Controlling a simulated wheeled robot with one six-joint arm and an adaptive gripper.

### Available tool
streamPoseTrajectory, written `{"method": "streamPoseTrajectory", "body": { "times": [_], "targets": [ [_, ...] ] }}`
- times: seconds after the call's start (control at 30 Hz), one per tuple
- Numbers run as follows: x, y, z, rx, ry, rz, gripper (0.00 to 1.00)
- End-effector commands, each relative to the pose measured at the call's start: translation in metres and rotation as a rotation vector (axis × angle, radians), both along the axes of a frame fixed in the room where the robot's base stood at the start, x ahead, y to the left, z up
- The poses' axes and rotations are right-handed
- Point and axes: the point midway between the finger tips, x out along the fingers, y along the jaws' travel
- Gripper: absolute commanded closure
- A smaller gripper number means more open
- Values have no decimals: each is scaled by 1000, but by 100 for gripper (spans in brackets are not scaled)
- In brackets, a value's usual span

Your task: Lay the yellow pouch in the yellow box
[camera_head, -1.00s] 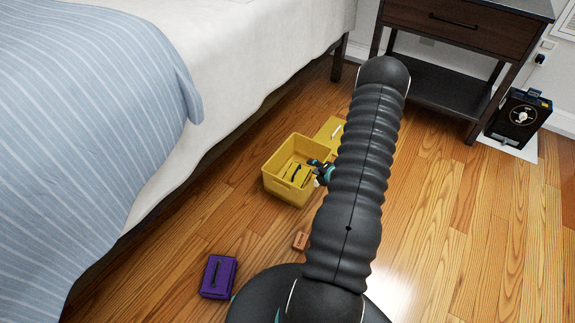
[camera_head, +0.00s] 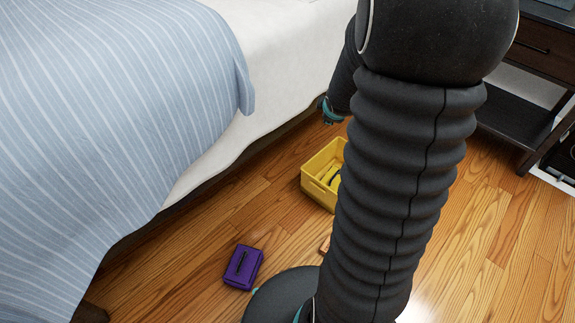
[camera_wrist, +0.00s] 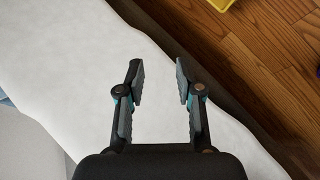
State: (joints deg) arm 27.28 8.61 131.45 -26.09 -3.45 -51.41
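The yellow box (camera_head: 318,195) stands open on the wood floor beside the bed, its right side hidden behind my arm in the head view. A yellow pouch (camera_head: 334,178) with a dark strip shows inside it, partly hidden by my arm, so I cannot tell how flat it lies. My gripper (camera_wrist: 158,70) is open with nothing between its fingers in the wrist view. It is raised over the white side of the bed, clear of the box. A yellow corner of the box (camera_wrist: 222,4) shows at the top of the wrist view.
The bed (camera_head: 290,50) with a striped blue cover is at left. An orange-brown block (camera_head: 325,245) is partly hidden by my arm. A dark nightstand (camera_head: 525,50) stands at right.

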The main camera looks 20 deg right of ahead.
Motion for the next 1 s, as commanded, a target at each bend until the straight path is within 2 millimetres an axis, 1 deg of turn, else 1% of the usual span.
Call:
{"method": "streamPoseTrajectory", "body": {
  "times": [0.03,0.17,0.2,0.27,0.37,0.4,0.47,0.5,0.57,0.7,0.8,0.9,1.0],
  "targets": [
    [-5,15,18,26,-13,-33,64],
    [-28,52,52,129,-27,-143,64],
    [-37,64,61,162,-32,-176,64],
    [-50,81,74,215,-38,-227,64],
    [-76,110,92,305,-45,-310,64],
    [-86,121,99,342,-46,-341,64],
    [-104,138,107,399,-46,-387,64],
    [-116,149,112,438,-44,-416,64],
    [-135,166,119,496,-40,-460,64],
    [-179,200,129,623,-15,-550,64],
    [-206,218,132,696,8,-602,64],
    [-225,229,133,744,28,-637,64],
    [-236,236,133,769,42,-657,64]
  ]
}}
